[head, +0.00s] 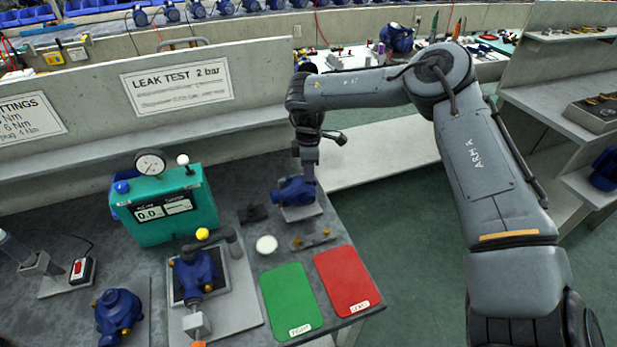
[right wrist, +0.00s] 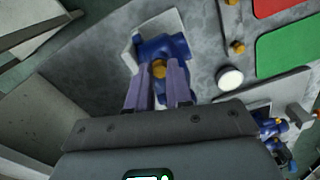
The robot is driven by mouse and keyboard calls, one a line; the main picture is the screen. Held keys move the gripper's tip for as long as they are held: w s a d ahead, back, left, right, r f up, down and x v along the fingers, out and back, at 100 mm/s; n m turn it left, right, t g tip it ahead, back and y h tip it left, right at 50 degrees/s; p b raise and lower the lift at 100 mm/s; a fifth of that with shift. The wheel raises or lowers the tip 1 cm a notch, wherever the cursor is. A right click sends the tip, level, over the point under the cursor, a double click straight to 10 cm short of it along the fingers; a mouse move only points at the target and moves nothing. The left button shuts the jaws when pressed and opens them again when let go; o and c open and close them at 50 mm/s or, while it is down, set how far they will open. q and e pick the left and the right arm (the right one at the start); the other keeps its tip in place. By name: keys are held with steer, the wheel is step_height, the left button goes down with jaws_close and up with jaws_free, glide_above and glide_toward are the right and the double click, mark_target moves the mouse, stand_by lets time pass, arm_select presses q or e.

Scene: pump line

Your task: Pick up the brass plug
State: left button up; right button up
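A blue pump (head: 294,191) rests on a grey block near the right edge of the bench. In the right wrist view the pump (right wrist: 152,46) carries a brass plug (right wrist: 159,69). My right gripper (head: 308,178) points down at this pump. In the right wrist view its two fingers (right wrist: 160,76) lie on either side of the plug, with narrow gaps at most. I cannot tell whether they touch it. In the head view the gripper hides this plug. My left gripper is not in view.
A small strip (head: 312,239) with brass pieces lies in front of the pump. A white disc (head: 266,245), a green mat (head: 291,301) and a red mat (head: 347,280) are near. Left stand a teal gauge box (head: 170,226) and a second pump (head: 195,272).

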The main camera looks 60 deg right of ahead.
jaws_close()
steer(key=shift+r, duration=0.55)
step_height(320, 180, up, 9)
steer(key=p, duration=0.2)
steer(key=shift+p, duration=0.3)
steer(key=shift+o, duration=0.7)
jaws_free()
jaws_close()
